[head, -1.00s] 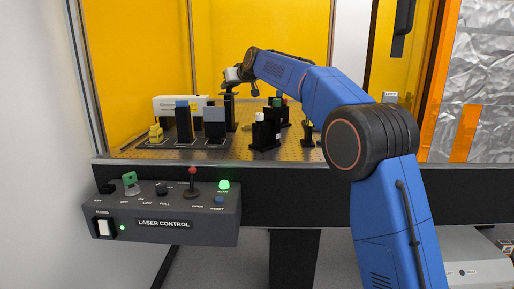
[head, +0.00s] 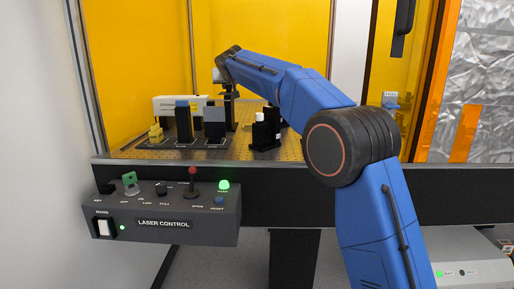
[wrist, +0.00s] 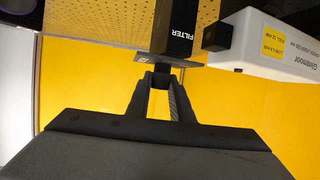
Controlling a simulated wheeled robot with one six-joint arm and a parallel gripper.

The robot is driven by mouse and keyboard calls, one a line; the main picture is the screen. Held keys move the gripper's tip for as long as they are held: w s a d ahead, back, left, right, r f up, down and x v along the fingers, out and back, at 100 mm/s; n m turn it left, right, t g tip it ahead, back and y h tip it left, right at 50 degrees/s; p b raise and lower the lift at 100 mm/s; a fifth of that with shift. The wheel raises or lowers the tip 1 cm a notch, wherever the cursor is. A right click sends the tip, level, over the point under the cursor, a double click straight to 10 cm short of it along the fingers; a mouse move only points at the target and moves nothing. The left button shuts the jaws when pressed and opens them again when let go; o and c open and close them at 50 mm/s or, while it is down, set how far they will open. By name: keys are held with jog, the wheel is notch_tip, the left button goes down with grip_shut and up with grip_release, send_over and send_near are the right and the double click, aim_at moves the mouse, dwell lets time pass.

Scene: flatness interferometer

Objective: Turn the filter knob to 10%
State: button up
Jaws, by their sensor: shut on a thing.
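The filter mount (wrist: 178,42) is a dark upright block with a white FILTER label, upside down at the top middle of the wrist view. A small dark filter knob (wrist: 163,68) at its end sits between my fingertips. My gripper (wrist: 162,78) is shut on this knob, and the fingers hide most of it. I cannot read any percent marks or the knob's setting. In the head view my gripper (head: 229,88) is at the back of the optical table, mostly hidden by parts there.
A white laser box (wrist: 265,40) with a yellow label stands close beside the filter mount. Several dark optic mounts (head: 214,122) stand on the perforated table (head: 285,150). The laser control box (head: 165,215) is in front. Yellow panels (head: 262,40) close the back.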

jog(key=shift+a+f+m+h, duration=0.15)
jog(key=shift+m+h, duration=0.85)
jog(key=shift+h, duration=0.2)
jog(key=shift+d+m+h, duration=0.2)
jog(key=shift+m+h, duration=1.4)
jog(key=shift+h, duration=0.3)
jog(key=o, duration=0.9)
jog(key=shift+c, duration=0.2)
jog(key=shift+v, duration=3.05)
jog(key=shift+w, duration=0.1)
